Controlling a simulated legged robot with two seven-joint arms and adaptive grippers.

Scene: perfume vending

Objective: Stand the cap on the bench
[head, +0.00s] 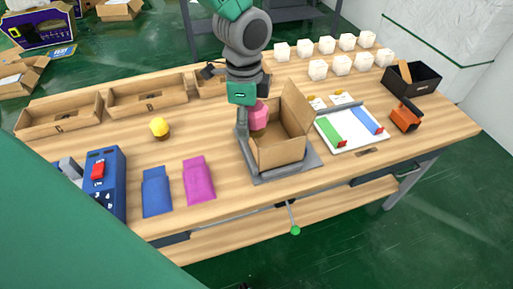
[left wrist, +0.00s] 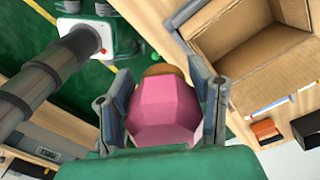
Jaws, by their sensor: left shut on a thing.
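The cap (head: 259,114) is a pink faceted piece. My left gripper (head: 255,124) points down and is shut on it, beside the left wall of the open cardboard box. In the left wrist view the pink cap (left wrist: 165,112) sits between both fingers, with a brown part showing at its far end. Whether its lower end touches anything is hidden. The bench (head: 215,143) is a light wooden top. My right gripper is not in view.
The cardboard box (head: 279,150) stands on a grey plate (head: 290,172). A yellow faceted piece with a brown base (head: 159,128), blue pouch (head: 157,192) and magenta pouch (head: 199,180) lie left. White blocks (head: 318,69) stand behind. Bare wood lies between the yellow piece and the box.

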